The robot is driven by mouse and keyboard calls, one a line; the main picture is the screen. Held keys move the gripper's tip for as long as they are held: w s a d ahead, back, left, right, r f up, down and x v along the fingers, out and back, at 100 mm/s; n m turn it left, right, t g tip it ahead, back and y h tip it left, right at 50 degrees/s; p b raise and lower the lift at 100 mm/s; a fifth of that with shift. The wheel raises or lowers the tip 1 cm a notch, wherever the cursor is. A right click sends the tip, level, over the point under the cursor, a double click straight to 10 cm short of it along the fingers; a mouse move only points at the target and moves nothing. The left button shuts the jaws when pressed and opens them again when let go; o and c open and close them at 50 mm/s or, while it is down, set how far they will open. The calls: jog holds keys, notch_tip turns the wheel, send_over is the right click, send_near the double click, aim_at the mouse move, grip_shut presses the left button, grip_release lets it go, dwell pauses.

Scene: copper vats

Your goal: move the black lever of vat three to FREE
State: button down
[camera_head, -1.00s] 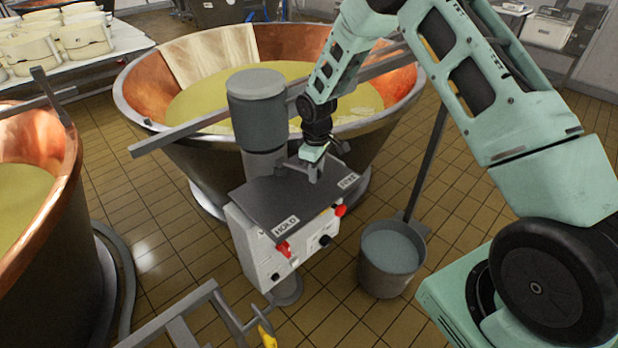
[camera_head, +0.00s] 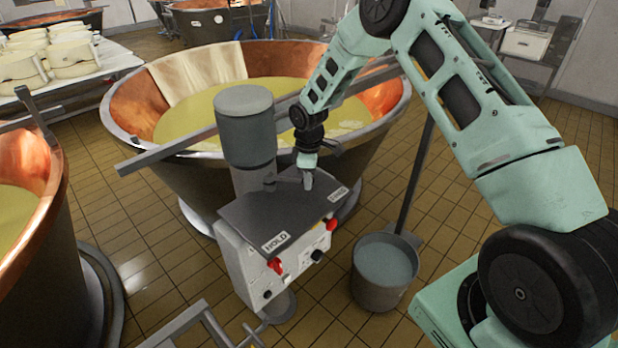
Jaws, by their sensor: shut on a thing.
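The control box (camera_head: 245,262) stands in front of a copper vat (camera_head: 135,85), with a dark top plate (camera_head: 262,218). The plate carries a HOLD label (camera_head: 275,242) at its front corner and a FREE label (camera_head: 338,193) at its right corner. The black lever (camera_head: 285,182) is a short dark bar above the plate's back part, reaching right from an upright pin. My gripper (camera_head: 308,181) is shut on the lever's right end, a little left of and behind the FREE label. The fingers partly hide that end. I cannot read a vat number.
A grey cylinder (camera_head: 245,125) rises behind the plate. A long bar (camera_head: 190,143) crosses the vat. Red and black knobs are on the box front. A bucket (camera_head: 384,272) stands right of it. A metal rail (camera_head: 190,318) is in front, and another vat (camera_head: 35,215) at left.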

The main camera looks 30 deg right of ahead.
jog(key=c, duration=1.1)
grip_release()
jog(key=shift+w, duration=0.1)
notch_tip(320, 180, up, 18)
jog(key=b, duration=0.3)
jog(key=shift+f, duration=0.25)
